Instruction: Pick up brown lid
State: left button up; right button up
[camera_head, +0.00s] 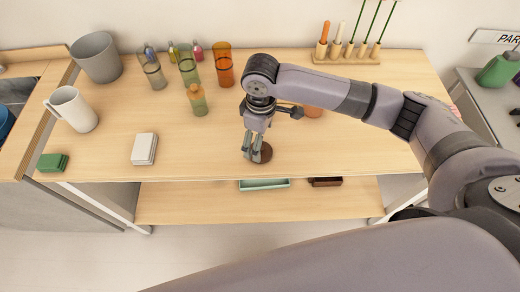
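The brown lid (266,154) is a dark round disc on the wooden table, close to its front edge. My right gripper (253,157) points down at it, with its fingertips over the left part of the lid. The fingers cover part of the lid and look close together. I cannot tell whether they touch or hold it. My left gripper is not in view.
A white box (144,148), a green block (53,162) and a white mug (73,109) stand to the left. Coloured glasses (222,66) and a small amber-green bottle (197,101) stand behind. An orange object (313,111) sits partly behind my arm. Right of the lid is clear.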

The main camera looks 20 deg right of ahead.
notch_tip(320, 180, down, 4)
jog(key=shift+s+a+r+p, duration=0.1)
jog(key=shift+s+p, duration=0.05)
jog(key=shift+p, duration=0.35)
jog(key=shift+f, duration=0.4)
jog(key=c, duration=1)
jog(key=shift+r, duration=0.1)
